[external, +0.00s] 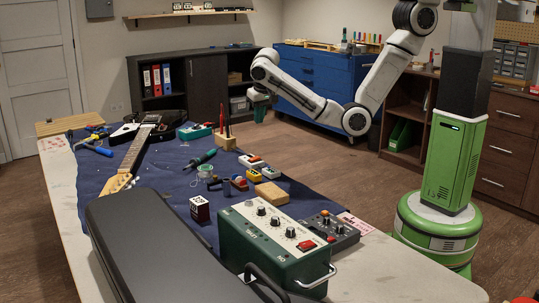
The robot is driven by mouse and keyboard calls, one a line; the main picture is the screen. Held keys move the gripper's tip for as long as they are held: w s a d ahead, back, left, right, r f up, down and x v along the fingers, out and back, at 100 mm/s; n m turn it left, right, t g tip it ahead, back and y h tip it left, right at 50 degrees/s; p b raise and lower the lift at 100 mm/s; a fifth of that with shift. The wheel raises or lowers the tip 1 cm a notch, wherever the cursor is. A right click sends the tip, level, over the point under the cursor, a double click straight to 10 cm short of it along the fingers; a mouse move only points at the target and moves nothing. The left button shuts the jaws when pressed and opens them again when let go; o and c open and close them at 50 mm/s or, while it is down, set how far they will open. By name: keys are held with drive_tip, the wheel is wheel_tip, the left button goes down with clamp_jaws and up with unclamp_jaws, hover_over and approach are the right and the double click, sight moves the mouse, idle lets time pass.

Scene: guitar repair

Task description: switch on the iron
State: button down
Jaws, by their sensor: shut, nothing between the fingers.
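A large green box (275,245) with several knobs and a red switch (307,245) stands at the bench's near end. A small teal unit (195,132) sits toward the far end. I cannot tell which box powers the iron, or the switch's position. My gripper (259,118) points down, shut and empty, beyond the bench's right edge in the picture. It is apart from the iron and both boxes.
A black case (150,255) fills the bench's near left. A guitar (135,160) lies behind it. A wooden block holding upright tools (226,141), pedals (252,162) and a grey mixer-like box (328,230) stand along the right side. Free floor lies beyond the bench.

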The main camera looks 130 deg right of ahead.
hover_over(257, 157)
drive_tip(key=f, duration=1.2)
drive_tip(key=shift+w+a+p, duration=0.1)
drive_tip(key=shift+a+p, duration=0.25)
drive_tip(key=shift+p, duration=0.05)
drive_tip(key=shift+f, duration=0.65)
drive_tip(key=shift+s+f+t, duration=0.25)
drive_tip(key=shift+f+t, duration=0.15)
drive_tip(key=shift+w+r, duration=0.1)
drive_tip(key=shift+w, duration=0.05)
drive_tip(key=shift+w+r, duration=0.15)
drive_tip(key=shift+w, duration=0.5)
